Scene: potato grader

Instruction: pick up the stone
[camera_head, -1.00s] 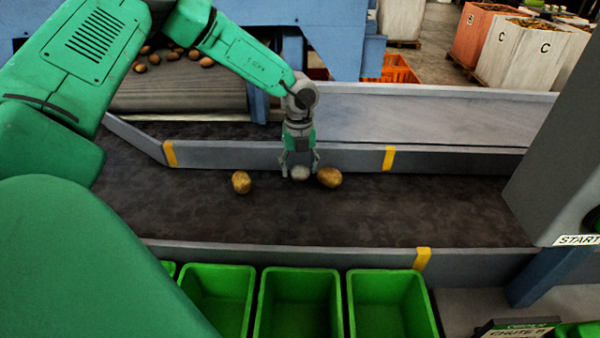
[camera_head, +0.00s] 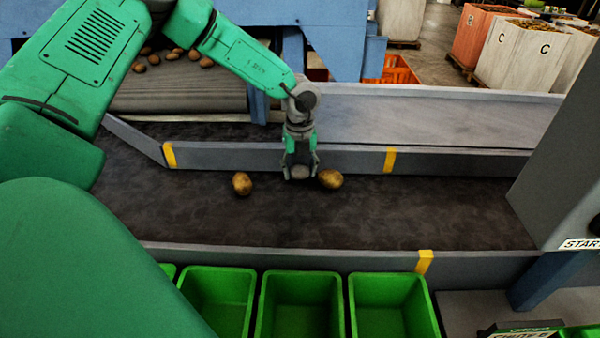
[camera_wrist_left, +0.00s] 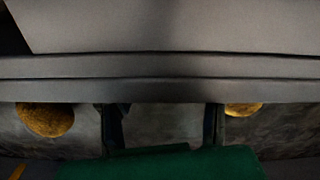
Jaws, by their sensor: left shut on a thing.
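The grey stone (camera_head: 299,172) is on the dark belt, between the fingertips of my left gripper (camera_head: 299,168). The gripper points down and is shut on the stone, with a finger on each side. In the left wrist view the grey stone (camera_wrist_left: 165,125) shows between the two dark fingers of the gripper (camera_wrist_left: 163,130), its lower part hidden by a green part of mine. My right gripper is not in view.
A potato (camera_head: 242,183) lies left of the gripper and another potato (camera_head: 330,179) lies close to its right finger. A grey guide rail (camera_head: 350,158) runs just behind. Green bins (camera_head: 302,272) stand in front of the belt's near wall (camera_head: 340,260).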

